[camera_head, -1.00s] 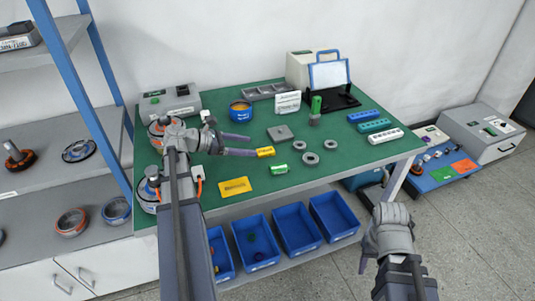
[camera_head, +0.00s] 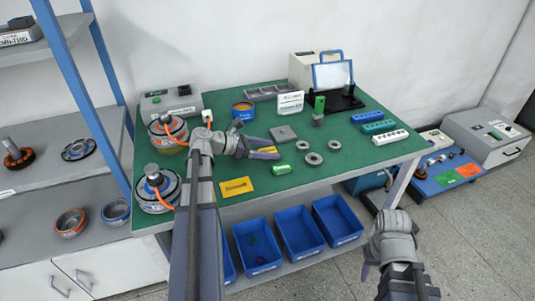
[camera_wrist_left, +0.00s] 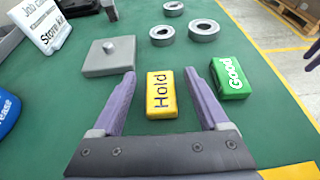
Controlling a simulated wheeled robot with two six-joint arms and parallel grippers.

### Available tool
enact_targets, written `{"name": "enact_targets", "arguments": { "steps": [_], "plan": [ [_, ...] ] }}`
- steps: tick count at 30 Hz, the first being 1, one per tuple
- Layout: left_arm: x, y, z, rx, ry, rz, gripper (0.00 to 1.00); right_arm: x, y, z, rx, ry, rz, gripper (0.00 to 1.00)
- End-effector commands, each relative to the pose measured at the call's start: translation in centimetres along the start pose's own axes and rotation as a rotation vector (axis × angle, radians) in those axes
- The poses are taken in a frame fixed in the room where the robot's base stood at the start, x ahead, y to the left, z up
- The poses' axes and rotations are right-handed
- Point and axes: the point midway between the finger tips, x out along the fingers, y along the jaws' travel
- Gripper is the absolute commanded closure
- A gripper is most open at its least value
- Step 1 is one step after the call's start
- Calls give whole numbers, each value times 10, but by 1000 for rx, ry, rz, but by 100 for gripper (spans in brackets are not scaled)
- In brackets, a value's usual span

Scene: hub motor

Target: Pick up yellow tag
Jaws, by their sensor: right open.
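The yellow tag (camera_wrist_left: 164,95), a small block marked "Hold", lies on the green table top. In the left wrist view it sits between the two purple fingers of my left gripper (camera_wrist_left: 172,82), with gaps on both sides. In the head view the tag (camera_head: 268,150) is partly hidden by a finger of my left gripper (camera_head: 258,132). That gripper is open and empty. My right gripper (camera_head: 371,260) is open, off the table at the lower right.
A green "Good" tag (camera_wrist_left: 230,77) lies close to the right finger. A grey plate with a knob (camera_wrist_left: 108,57) and grey rings (camera_wrist_left: 175,32) lie beyond. A yellow card (camera_head: 237,187) lies near the table's front edge. Wired motors (camera_head: 156,188) stand at the table's left.

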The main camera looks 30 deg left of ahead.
Motion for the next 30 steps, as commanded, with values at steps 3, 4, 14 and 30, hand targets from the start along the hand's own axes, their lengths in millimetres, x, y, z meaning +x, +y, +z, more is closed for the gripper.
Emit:
{"name": "enact_targets", "arguments": {
  "steps": [3, 4, 14, 30],
  "plan": [
    [0, 0, 0, 0, 0, 0, 35, 0, 0, 0, 0, 0, 0, 50],
    [0, 0, 0, 0, 0, 0, 38, 0, 0, 0, 0, 0, 0, 50],
    [0, 0, 0, 0, 0, 0, 75, 0, 0, 0, 0, 0, 0, 50],
    [-1, 0, 0, 0, 0, 0, 100, 0, 0, 0, 0, 0, 0, 50]
  ]
}}
